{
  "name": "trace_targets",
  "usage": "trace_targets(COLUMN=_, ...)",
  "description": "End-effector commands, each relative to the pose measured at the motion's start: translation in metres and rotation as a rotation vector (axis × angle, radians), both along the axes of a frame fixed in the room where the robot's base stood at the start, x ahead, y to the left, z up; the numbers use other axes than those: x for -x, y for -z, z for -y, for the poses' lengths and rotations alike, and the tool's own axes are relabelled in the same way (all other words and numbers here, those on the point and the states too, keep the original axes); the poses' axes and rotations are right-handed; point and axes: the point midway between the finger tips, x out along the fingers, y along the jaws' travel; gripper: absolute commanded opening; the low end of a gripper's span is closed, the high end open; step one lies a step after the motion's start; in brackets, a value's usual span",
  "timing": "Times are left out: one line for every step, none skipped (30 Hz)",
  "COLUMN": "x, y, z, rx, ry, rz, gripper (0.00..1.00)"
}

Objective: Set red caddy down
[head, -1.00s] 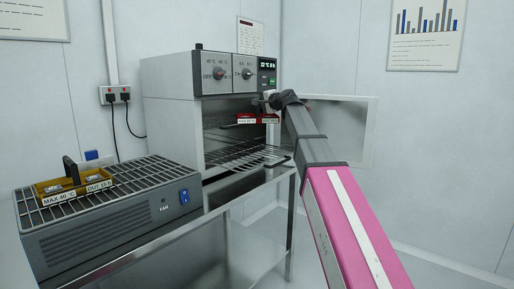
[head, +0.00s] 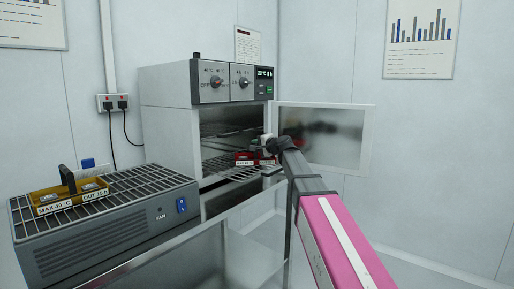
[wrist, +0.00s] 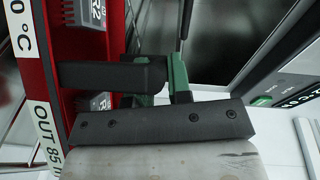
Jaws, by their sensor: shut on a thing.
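The red caddy (head: 243,156) is at the open front of the oven (head: 165,125), low over the wire shelf (head: 228,170). I cannot tell whether it touches the shelf. In the wrist view the red caddy (wrist: 60,85) fills the left side, with white labels reading "0 °C" and "OUT 85", partly cut off, and grey parts inside. My gripper (wrist: 164,82), with green finger pads, is shut on the caddy's dark handle. In the head view my gripper (head: 266,148) is at the caddy's right, and my arm hides part of that area.
The oven door (head: 330,140) stands open to the right, close to my arm. A fan cooling unit (head: 110,230) with a wire top stands at the left and bears a yellow caddy (head: 70,193). The oven stands on a metal bench.

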Motion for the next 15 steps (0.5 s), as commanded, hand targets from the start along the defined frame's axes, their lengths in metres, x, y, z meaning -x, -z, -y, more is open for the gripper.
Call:
trace_targets(x=0.0005, y=0.0057, z=0.0001, rx=-0.001, ry=0.001, rz=0.000, gripper=0.00)
trace_targets(x=0.0005, y=0.0073, z=0.0001, rx=-0.001, ry=0.001, rz=0.000, gripper=0.00)
trace_targets(x=0.0003, y=0.0083, z=0.0002, rx=-0.003, ry=0.001, rz=0.000, gripper=0.00)
trace_targets(x=0.0002, y=0.0085, z=0.0002, rx=-0.002, ry=0.001, rz=0.001, gripper=0.00)
trace_targets(x=0.0001, y=0.0083, z=0.0001, rx=-0.002, ry=0.001, rz=0.001, gripper=0.00)
trace_targets(x=0.0001, y=0.0080, z=0.0001, rx=-0.002, ry=0.001, rz=0.001, gripper=0.00)
trace_targets(x=0.0000, y=0.0080, z=0.0002, rx=-0.002, ry=0.001, rz=0.001, gripper=0.00)
trace_targets(x=0.0001, y=0.0080, z=0.0001, rx=-0.002, ry=0.001, rz=0.001, gripper=0.00)
trace_targets(x=0.0001, y=0.0080, z=0.0001, rx=-0.002, ry=0.001, rz=0.001, gripper=0.00)
trace_targets(x=0.0000, y=0.0082, z=0.0001, rx=-0.002, ry=0.001, rz=0.001, gripper=0.00)
trace_targets(x=0.0000, y=0.0087, z=0.0001, rx=-0.002, ry=0.001, rz=0.001, gripper=0.00)
trace_targets(x=0.0001, y=0.0099, z=0.0001, rx=-0.002, ry=0.001, rz=0.001, gripper=0.00)
trace_targets(x=0.0001, y=0.0108, z=0.0001, rx=-0.002, ry=0.001, rz=0.001, gripper=0.00)
trace_targets(x=0.0001, y=0.0114, z=0.0001, rx=-0.001, ry=0.001, rz=0.000, gripper=0.22)
trace_targets(x=0.0000, y=0.0111, z=0.0001, rx=-0.001, ry=0.001, rz=0.001, gripper=0.35)
